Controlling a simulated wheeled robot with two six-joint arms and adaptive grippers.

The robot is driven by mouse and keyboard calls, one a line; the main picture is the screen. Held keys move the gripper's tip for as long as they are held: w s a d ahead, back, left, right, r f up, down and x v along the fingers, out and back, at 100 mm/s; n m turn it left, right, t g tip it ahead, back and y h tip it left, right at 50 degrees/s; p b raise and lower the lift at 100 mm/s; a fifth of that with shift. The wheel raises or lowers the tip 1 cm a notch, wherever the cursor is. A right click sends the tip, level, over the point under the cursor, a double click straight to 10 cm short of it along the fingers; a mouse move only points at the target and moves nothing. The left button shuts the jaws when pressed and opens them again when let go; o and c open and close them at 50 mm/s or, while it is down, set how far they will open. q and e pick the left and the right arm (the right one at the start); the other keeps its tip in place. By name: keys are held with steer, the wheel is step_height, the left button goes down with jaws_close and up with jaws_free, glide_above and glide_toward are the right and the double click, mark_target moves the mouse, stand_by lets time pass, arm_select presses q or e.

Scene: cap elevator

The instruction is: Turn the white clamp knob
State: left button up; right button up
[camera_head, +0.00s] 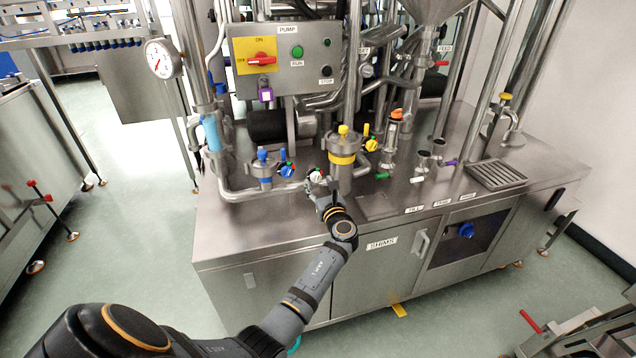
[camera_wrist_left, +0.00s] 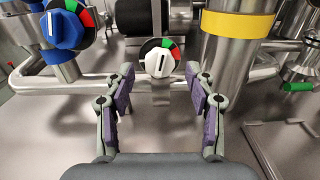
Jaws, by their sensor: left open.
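In the head view the knob (camera_head: 316,177) shows small, just beyond my left gripper (camera_head: 320,189). In the left wrist view my left gripper (camera_wrist_left: 159,76) is open, with one finger on each side below the knob. The knob lies ahead of the gap between the fingertips, and I see no contact. My right gripper is not in view.
A blue knob (camera_wrist_left: 62,28) is to the left, and a steel cylinder with a yellow band (camera_wrist_left: 238,22) stands close on the right. A green handle (camera_wrist_left: 298,87) is farther right. The steel bench top (camera_head: 262,235) is clear in front. A pump panel (camera_head: 288,58) rises behind.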

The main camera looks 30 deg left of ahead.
arm_select(q)
steer(key=shift+x, duration=0.8)
steer(key=c, duration=1.2)
steer(key=shift+o, duration=0.2)
steer(key=m+p, duration=0.1)
steer(key=p, duration=0.1)
steer(key=shift+r+p, duration=0.3)
steer(key=shift+r, duration=0.05)
steer(key=shift+f+m+p, duration=0.1)
steer(key=shift+m+p, duration=0.25)
steer(key=shift+m, duration=0.25)
steer(key=shift+f, duration=0.25)
steer(key=o, duration=1.2)
steer(key=shift+c, duration=0.2)
